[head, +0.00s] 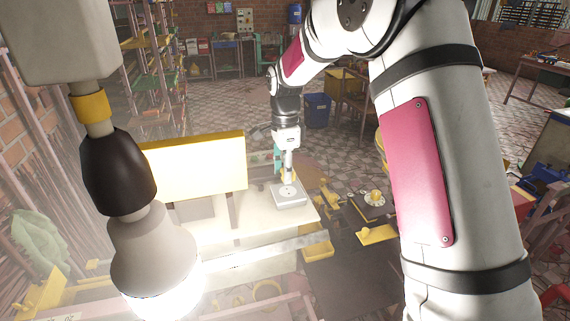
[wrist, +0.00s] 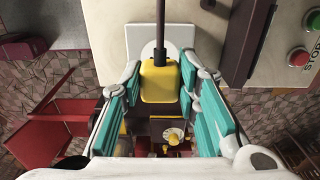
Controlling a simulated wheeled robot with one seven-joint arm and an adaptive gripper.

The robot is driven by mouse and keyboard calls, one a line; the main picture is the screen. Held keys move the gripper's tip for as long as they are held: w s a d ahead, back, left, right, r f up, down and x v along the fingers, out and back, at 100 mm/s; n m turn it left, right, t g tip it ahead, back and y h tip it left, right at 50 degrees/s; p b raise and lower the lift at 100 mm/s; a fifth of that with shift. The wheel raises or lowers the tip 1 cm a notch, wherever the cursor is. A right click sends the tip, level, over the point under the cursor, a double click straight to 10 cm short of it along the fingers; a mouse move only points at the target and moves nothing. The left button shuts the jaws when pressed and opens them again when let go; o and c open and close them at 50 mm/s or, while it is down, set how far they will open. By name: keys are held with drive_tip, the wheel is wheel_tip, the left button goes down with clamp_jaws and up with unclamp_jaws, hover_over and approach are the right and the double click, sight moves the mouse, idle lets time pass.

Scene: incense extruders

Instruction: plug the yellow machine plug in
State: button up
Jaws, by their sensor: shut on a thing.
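The yellow plug (wrist: 160,82) sits between the teal finger pads of my gripper (wrist: 161,90) in the wrist view. The gripper is shut on it. A dark cable (wrist: 160,28) runs from the plug toward the top of the picture.
A large yellow panel (head: 195,165) stands left of my gripper. A hanging lamp (head: 152,260) blocks the left foreground. Green (wrist: 299,56) and red (wrist: 314,20) buttons show at right in the wrist view.

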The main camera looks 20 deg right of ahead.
sight(285, 192)
drive_tip(key=shift+f, duration=1.55)
drive_tip(key=shift+f, duration=0.55)
idle(1.6)
drive_tip(key=o, duration=1.3)
drive_tip(key=shift+c, duration=0.2)
drive_tip(key=shift+r, duration=0.1)
wheel_tip(285, 192, up, 11)
drive_tip(key=shift+f, duration=0.1)
drive_tip(key=shift+r, duration=0.5)
